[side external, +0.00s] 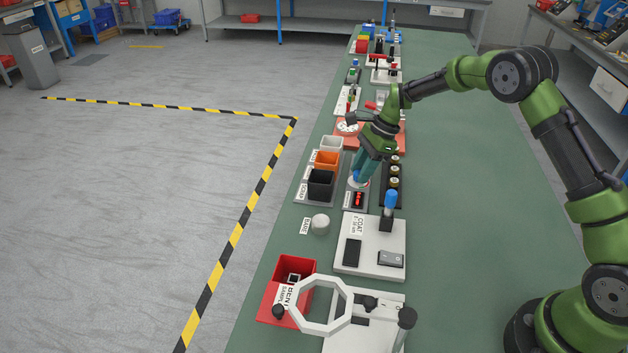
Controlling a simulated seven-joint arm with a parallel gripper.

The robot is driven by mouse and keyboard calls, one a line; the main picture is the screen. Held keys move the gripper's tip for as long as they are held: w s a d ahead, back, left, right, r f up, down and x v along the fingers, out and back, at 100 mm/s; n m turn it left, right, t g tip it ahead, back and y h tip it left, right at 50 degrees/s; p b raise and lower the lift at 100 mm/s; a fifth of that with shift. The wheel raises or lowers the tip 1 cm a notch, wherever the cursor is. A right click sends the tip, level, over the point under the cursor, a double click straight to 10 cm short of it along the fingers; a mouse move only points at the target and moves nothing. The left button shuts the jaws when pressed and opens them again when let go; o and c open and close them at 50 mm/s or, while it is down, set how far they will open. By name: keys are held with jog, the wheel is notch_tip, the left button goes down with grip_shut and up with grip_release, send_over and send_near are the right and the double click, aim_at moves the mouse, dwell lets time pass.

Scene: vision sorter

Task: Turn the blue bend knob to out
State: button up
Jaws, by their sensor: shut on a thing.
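My gripper (362,174), with teal fingers, points down at a small control panel (347,198) in the middle of the bench. It is shut on the blue bend knob (357,179), which shows only as a small patch of blue between and below the fingers. A pale round dial lies around the knob's foot. The fingers hide most of the knob, and its pointer and the dial's marks are too small to read. A red lit display (358,199) sits on the panel just in front of the knob.
A red bin (290,275) stands nearer. The bench's right side (470,200) is clear.

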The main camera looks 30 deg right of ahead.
jog(key=n+g, duration=0.1)
jog(key=n, duration=0.2)
jog(key=shift+w+n, duration=0.15)
jog(key=shift+n, duration=0.25)
jog(key=n+g, duration=0.1)
jog(key=n, duration=0.2)
jog(key=shift+w+n+g, duration=0.1)
jog(key=shift+n+g, duration=0.2)
jog(key=shift+g, duration=0.1)
jog(key=n+g+h, duration=0.1)
jog(key=n, duration=0.3)
jog(key=shift+w+a+n, duration=0.1)
jog(key=shift+n, duration=0.2)
jog(key=n+g+h, duration=0.1)
jog(key=n, duration=0.2)
jog(key=shift+a+n, duration=0.1)
jog(key=shift+n, duration=0.2)
jog(key=n+h, duration=0.1)
jog(key=n, duration=0.1)
jog(key=n+h, duration=0.1)
jog(key=n, duration=0.2)
jog(key=shift+a+g, duration=0.15)
jog(key=shift+g, duration=0.25)
jog(key=shift+a+n+h, duration=0.1)
jog(key=shift+n+h, duration=1)
jog(key=shift+n, duration=1.4)
jog(key=o, duration=1)
jog(key=shift+o, duration=0.2)
